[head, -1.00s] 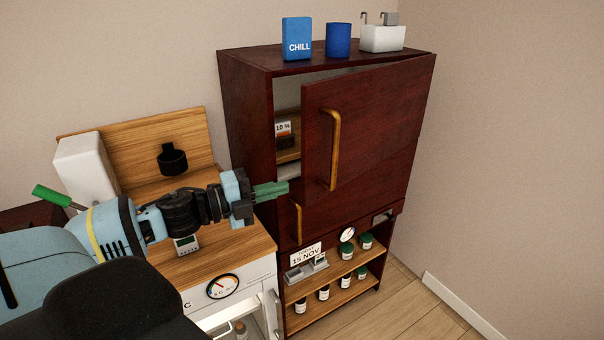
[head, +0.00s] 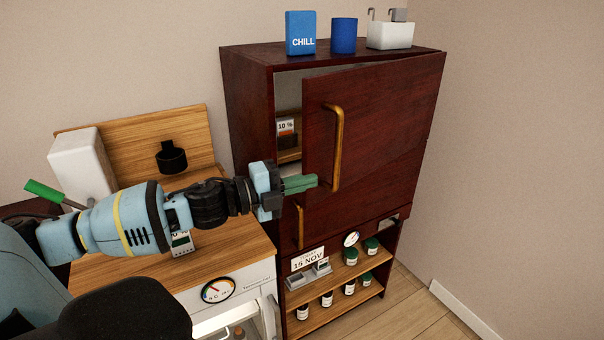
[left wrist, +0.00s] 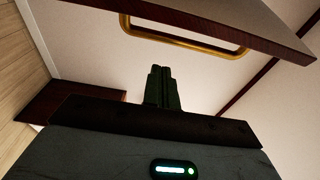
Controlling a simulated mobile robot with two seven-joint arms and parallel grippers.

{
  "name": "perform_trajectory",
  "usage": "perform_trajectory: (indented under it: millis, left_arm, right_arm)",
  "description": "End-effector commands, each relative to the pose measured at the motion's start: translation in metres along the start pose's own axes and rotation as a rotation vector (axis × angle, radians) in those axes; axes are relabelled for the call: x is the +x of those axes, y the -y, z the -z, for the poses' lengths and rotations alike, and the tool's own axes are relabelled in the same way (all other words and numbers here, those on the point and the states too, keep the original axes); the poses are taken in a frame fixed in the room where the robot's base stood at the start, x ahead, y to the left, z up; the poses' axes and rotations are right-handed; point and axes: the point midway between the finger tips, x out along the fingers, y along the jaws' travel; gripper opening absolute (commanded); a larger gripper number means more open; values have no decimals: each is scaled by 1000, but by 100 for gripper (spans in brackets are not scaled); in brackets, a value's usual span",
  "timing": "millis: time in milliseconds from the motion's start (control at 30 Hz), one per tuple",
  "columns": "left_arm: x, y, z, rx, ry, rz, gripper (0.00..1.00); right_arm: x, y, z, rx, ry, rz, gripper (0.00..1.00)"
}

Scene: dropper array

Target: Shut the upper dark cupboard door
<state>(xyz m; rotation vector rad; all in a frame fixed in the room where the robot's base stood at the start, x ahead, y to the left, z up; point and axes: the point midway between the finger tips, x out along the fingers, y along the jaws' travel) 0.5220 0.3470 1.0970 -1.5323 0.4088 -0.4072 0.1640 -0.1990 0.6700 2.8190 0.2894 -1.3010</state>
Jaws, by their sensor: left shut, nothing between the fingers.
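The upper dark cupboard door (head: 385,135) is dark red-brown and stands partly open, hinged on its right side. A gap on its left shows the shelves inside. Its brass handle (head: 336,148) is a vertical bar near the free edge. My left gripper (head: 314,181) has green fingers that are shut and empty; they are near the door's lower left part, just left of the handle's lower end. I cannot tell whether they touch the door. In the left wrist view the door (left wrist: 220,28) and its handle (left wrist: 185,40) are beyond the fingers (left wrist: 162,88). My right gripper is not in view.
A blue CHILL box (head: 300,33), a blue cup (head: 343,36) and a white bin (head: 390,36) stand on the cupboard top. A lower brass handle (head: 299,227) and open shelves with jars (head: 327,299) are below. A wooden-topped counter (head: 215,250) stands left.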

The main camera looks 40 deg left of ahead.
Motion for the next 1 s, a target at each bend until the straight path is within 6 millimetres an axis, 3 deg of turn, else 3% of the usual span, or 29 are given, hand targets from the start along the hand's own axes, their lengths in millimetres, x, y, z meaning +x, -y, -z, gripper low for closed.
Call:
perform_trajectory:
  millis: [433,700,1000]
  left_arm:
    - [22,3,0,2,0,4,0]
    - [12,2,-28,1,2,1,0]
    - [9,1,-38,0,0,1,0]
  right_arm:
    - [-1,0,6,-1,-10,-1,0]
    - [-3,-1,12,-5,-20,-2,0]
    - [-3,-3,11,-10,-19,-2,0]
